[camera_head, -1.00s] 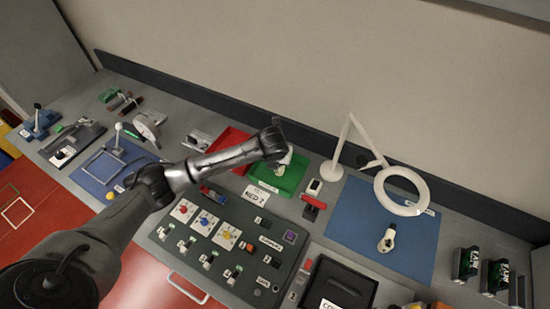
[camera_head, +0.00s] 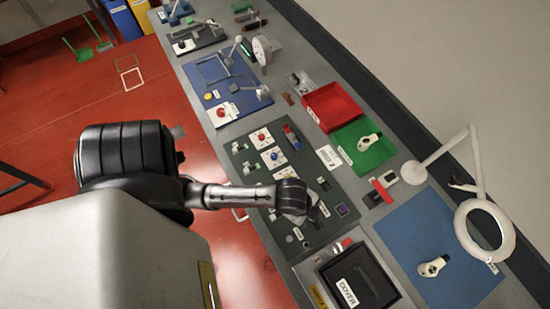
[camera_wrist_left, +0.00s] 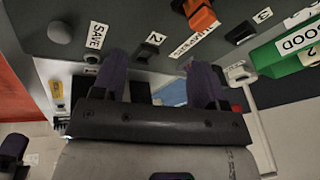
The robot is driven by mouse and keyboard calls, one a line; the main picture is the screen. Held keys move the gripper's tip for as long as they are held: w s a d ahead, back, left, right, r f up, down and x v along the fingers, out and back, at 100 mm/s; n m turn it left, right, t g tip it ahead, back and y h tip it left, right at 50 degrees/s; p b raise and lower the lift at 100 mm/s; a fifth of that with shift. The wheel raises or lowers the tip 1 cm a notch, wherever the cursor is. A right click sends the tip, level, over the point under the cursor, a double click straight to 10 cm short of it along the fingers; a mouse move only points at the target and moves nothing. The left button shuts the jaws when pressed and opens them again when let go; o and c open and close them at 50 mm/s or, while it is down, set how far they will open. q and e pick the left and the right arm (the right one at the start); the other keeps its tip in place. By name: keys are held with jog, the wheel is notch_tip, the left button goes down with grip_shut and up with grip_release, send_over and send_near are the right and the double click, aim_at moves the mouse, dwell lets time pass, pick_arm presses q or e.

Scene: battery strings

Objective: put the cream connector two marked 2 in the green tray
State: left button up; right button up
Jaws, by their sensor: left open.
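The green tray (camera_head: 383,152) stands right of the red tray in the head view. A cream connector (camera_head: 369,141) with a dark hole lies in it, clear of my gripper. My left gripper (camera_head: 306,207) is over the dark panel, left of and apart from the green tray. In the left wrist view its two dark fingers (camera_wrist_left: 160,85) are spread, with no connector between them.
The red tray (camera_head: 322,101) adjoins the green tray. The panel (camera_head: 328,226) carries coloured knobs and small connectors. A ring lamp (camera_head: 466,222) stands over the blue mat (camera_head: 411,231). A black tray (camera_head: 355,283) sits at the front.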

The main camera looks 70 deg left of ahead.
pick_arm(q)
jog(key=s+n, duration=0.2)
jog(key=s+a+r+n, duration=0.1)
jog(key=s+n, duration=0.4)
jog(key=s, duration=0.1)
jog(key=shift+s+a+r+n+y, duration=0.2)
jog(key=shift+a+r+n+y, duration=0.1)
jog(key=shift+a+r+n, duration=0.1)
jog(key=shift+s+a+r+n, duration=0.1)
jog(key=shift+s+a+n, duration=0.05)
jog(key=shift+s+n, duration=0.35)
